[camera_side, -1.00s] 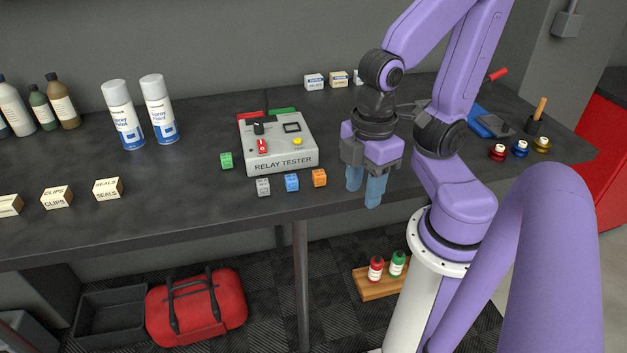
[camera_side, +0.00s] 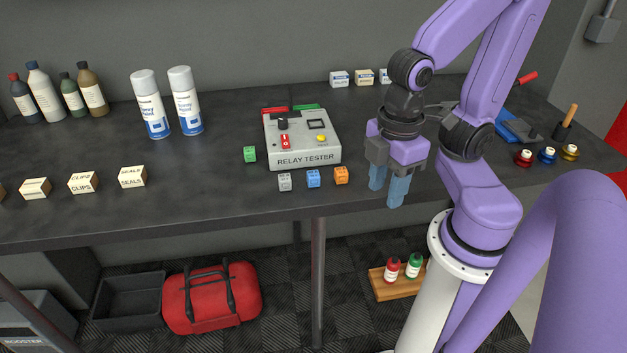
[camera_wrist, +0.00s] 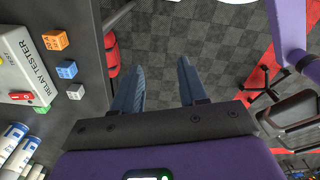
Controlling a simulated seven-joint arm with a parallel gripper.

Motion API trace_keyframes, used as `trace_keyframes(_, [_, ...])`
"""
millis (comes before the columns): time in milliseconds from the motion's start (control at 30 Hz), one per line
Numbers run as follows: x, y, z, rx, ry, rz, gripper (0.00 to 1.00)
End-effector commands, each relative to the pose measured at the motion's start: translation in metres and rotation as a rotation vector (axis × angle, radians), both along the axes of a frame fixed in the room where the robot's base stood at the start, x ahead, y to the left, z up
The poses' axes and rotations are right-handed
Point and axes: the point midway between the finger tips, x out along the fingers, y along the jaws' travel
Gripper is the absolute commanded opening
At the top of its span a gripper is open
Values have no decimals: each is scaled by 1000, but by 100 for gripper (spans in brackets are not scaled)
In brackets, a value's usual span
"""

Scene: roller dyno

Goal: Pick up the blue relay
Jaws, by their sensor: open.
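The blue relay (camera_side: 313,178) is a small cube on the dark bench, in front of the relay tester (camera_side: 303,140). It stands between a grey relay (camera_side: 285,182) on its left and an orange relay (camera_side: 341,175) on its right. It also shows in the wrist view (camera_wrist: 67,69), left of my fingers. My gripper (camera_side: 387,192) is open and empty, pointing down, to the right of the orange relay at the bench's front edge. In the wrist view its two blue fingers (camera_wrist: 160,85) are apart with the floor between them.
A green relay (camera_side: 250,154) sits left of the tester. Spray cans (camera_side: 168,103), bottles (camera_side: 45,92) and small boxes (camera_side: 83,182) stand further left. Colored jars (camera_side: 547,155) stand to the right. The bench between the boxes and the green relay is clear.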

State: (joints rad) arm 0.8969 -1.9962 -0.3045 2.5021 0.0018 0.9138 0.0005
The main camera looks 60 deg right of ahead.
Motion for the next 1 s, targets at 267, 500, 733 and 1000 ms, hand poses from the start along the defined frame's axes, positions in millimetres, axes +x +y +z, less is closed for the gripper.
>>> trace_keyframes(267, [0, 0, 0, 0, 0, 0, 47])
trace_keyframes(500, [2, 0, -2, -16, 1, 6, 47])
trace_keyframes(733, [32, 2, -21, -237, 9, 105, 47])
trace_keyframes(1000, [80, 11, -45, -628, 22, 300, 47])
